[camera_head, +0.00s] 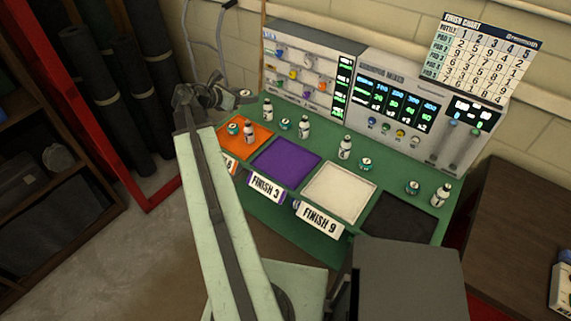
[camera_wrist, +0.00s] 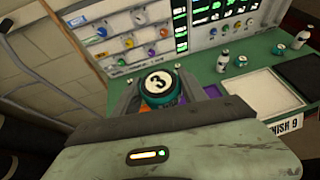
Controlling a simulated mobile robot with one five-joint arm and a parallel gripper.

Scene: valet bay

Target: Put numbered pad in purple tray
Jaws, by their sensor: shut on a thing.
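My gripper (camera_head: 203,97) is raised above the left end of the green bench in the head view. In the wrist view my gripper (camera_wrist: 172,92) is shut on a round teal pad (camera_wrist: 158,85) whose white top disc shows the number 3. The purple tray (camera_head: 286,162) lies on the bench behind a "FINISH 3" label, between the orange and white trays. It looks empty in the head view. In the wrist view only a sliver of purple (camera_wrist: 208,90) shows beside the gripper, with the rest hidden.
An orange tray (camera_head: 236,145) holds a pad and a bottle. A white tray (camera_head: 339,192) and a black tray (camera_head: 398,219) look empty. Several bottles and pads stand behind the trays, before the control panels (camera_head: 400,100). A finish chart (camera_head: 482,58) hangs above.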

